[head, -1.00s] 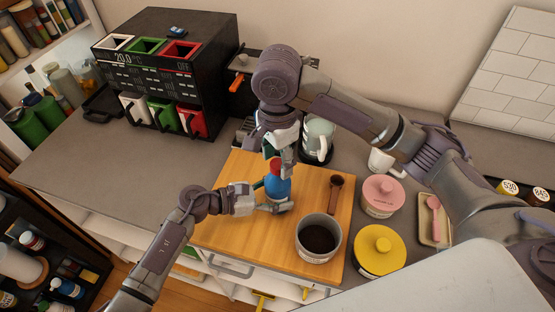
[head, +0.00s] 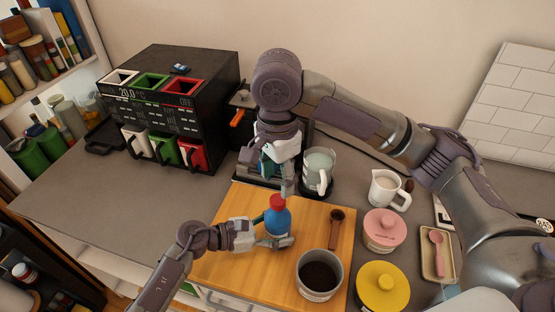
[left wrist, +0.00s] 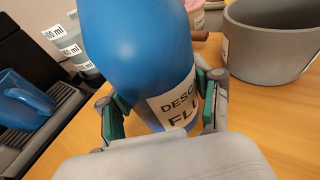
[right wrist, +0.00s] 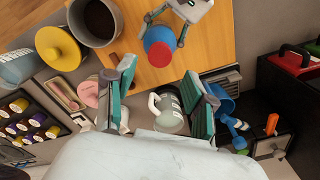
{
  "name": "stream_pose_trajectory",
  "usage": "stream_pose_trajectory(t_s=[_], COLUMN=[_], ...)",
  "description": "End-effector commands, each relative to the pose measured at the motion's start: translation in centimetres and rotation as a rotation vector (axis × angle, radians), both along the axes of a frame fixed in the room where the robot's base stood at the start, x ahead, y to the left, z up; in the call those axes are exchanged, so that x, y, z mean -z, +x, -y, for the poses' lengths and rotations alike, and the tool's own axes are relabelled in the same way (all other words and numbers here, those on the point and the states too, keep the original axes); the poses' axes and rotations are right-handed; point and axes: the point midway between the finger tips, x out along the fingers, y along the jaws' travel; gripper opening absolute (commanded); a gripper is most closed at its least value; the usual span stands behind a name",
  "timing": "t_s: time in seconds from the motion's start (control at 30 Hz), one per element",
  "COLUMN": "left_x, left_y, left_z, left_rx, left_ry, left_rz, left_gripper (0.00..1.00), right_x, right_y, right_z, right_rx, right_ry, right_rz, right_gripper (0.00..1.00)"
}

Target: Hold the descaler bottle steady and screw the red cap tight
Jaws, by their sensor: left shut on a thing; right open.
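The blue descaler bottle (head: 277,219) stands upright on the wooden board. The red cap (head: 277,202) sits on its top; I cannot tell how tight it is. My left gripper (head: 277,241) is shut around the lower part of the bottle, beside its label, as the left wrist view shows the bottle (left wrist: 140,50) between the fingers. My right gripper (head: 283,180) is open and empty behind and above the bottle. In the right wrist view the cap (right wrist: 160,54) lies beyond its open fingers (right wrist: 162,92), apart from them.
A grey pot of dark grounds (head: 318,275) and a brown scoop (head: 335,228) are on the wooden board (head: 225,270). Pink (head: 384,230) and yellow (head: 382,288) lidded jars stand at right. A black coffee machine (head: 170,105) and a glass jug (head: 318,170) stand behind.

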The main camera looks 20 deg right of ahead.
Motion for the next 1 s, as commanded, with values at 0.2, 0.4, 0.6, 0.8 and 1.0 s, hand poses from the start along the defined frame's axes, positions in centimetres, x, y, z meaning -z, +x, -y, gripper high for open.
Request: stream_pose_trajectory(t_s=[0.2,0.4,0.6,0.8,1.0], left_x=[0.0,0.0,0.0,0.0,0.0], left_y=[0.0,0.0,0.0,0.0,0.0], left_z=[0.0,0.0,0.0,0.0,0.0], left_rx=[0.000,0.000,0.000,0.000,0.000], left_ry=[-0.001,-0.001,-0.001,-0.001,-0.001], left_rz=[0.000,0.000,0.000,0.000,0.000], left_gripper=[0.22,0.22,0.22,0.22,0.67], right_x=[-4.1,-8.2,-10.7,-11.4,-11.4], right_y=[0.2,0.2,0.1,0.0,0.1], right_z=[0.1,0.1,0.0,0.0,0.0], right_rx=[0.002,0.003,0.002,0.001,0.001], right_ry=[-0.001,-0.001,0.000,-0.001,0.000], right_rz=[0.009,0.007,0.002,0.000,0.000], right_gripper=[0.55,0.55,0.55,0.55,0.55])
